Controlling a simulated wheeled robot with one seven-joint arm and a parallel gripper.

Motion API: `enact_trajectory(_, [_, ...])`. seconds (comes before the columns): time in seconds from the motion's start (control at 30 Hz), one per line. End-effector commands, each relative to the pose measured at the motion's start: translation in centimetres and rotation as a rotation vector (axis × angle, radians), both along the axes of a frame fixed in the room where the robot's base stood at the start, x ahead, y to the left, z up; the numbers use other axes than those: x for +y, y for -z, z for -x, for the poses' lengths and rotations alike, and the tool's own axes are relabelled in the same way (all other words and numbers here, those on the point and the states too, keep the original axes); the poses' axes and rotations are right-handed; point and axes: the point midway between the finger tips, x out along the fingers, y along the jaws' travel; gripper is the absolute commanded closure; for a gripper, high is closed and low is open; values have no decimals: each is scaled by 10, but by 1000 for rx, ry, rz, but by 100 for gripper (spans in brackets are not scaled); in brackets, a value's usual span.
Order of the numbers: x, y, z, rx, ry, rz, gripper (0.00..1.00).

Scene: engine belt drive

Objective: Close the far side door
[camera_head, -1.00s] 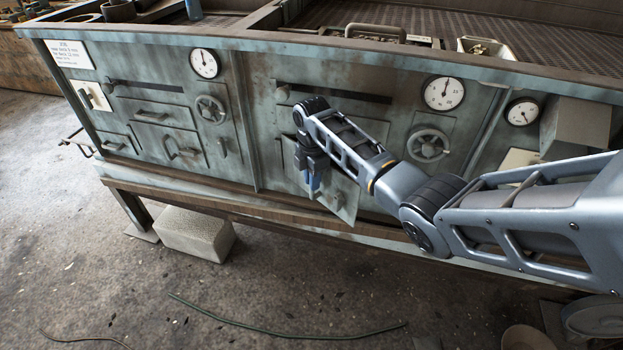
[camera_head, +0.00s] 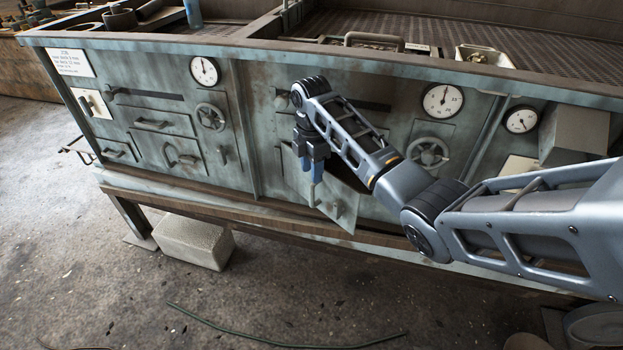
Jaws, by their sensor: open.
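A grey-green metal door (camera_head: 338,212) on the middle panel of the bench front stands ajar, swung outward, with a dark gap behind its upper right part. A small bar handle (camera_head: 315,194) shows on its outer face. My gripper (camera_head: 311,176) points down in front of the door's upper left part, its blue fingers open with nothing seen between them. I cannot tell whether the fingers touch the door or its handle. A second door (camera_head: 168,152) on the left panel lies flush with the front and looks shut. My arm hides part of the middle panel.
The bench front carries gauges (camera_head: 442,100), handwheels (camera_head: 428,154) and a slotted panel. A lower ledge (camera_head: 190,203) runs beneath the doors. A pale block (camera_head: 194,242) sits on the floor at left. The floor in front is mostly clear, with a thin cable (camera_head: 240,332).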

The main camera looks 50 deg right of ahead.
Motion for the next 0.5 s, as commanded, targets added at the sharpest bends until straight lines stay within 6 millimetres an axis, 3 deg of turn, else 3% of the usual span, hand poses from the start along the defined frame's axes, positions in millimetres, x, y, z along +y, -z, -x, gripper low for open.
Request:
enact_trajectory(0.37, [0, -10, 0, 0, 0, 0, 58])
enact_trajectory(0.5, [5, -5, 1, 3, -1, 9, 69])
